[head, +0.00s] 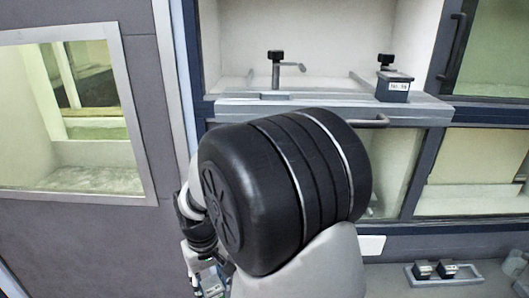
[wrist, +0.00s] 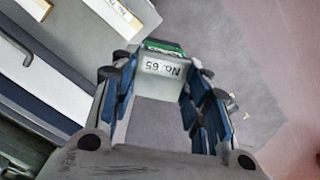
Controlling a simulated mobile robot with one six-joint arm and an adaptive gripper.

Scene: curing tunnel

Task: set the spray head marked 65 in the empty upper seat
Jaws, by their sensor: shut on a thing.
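My gripper (wrist: 160,95) is shut on the spray head marked 65 (wrist: 158,108), between blue finger pads. Its white label reads "No. 65" upside down in the wrist view, with a green strip beyond it. In the head view my gripper (head: 208,283) is low at the left, partly behind my arm, well below the upper shelf. On that shelf, the left seat (head: 275,97) looks empty, with a black-knobbed post and a side lever standing there. The right seat holds a dark labelled block (head: 395,86), its number too small to read surely.
The upper shelf (head: 330,104) has a grey front ledge with a bar handle (head: 370,122) below it. A tray (head: 470,280) with two dark blocks lies at the lower right. A grey wall with a window (head: 75,115) stands left. My arm hides the middle.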

